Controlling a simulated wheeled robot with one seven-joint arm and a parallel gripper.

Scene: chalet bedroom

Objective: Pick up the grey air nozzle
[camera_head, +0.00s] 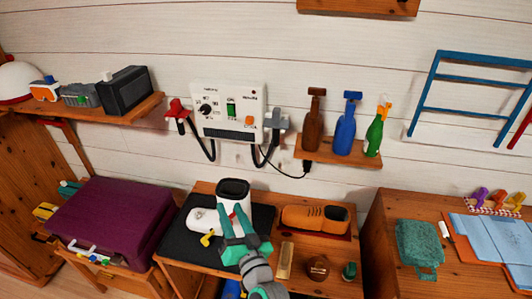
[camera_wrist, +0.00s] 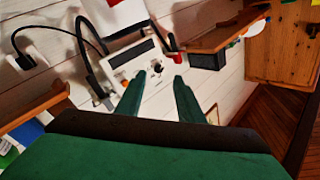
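The grey air nozzle (camera_head: 277,123) hangs at the right side of a white wall panel (camera_head: 229,108), with a black hose looping below it. In the wrist view, a small greyish hose end (camera_wrist: 104,98), probably this nozzle, shows left of my fingers, partly dark. My gripper (camera_head: 235,225) has green fingers and is low in front of the panel, over the middle table in the head view. In the wrist view my gripper (camera_wrist: 157,88) shows a clear gap between its fingers, with nothing held. The nozzle is apart from the fingers.
A red nozzle (camera_head: 177,108) hangs left of the panel. A shelf with brown, blue and green bottles (camera_head: 350,124) is right of the grey nozzle. The wall above the panel is clear.

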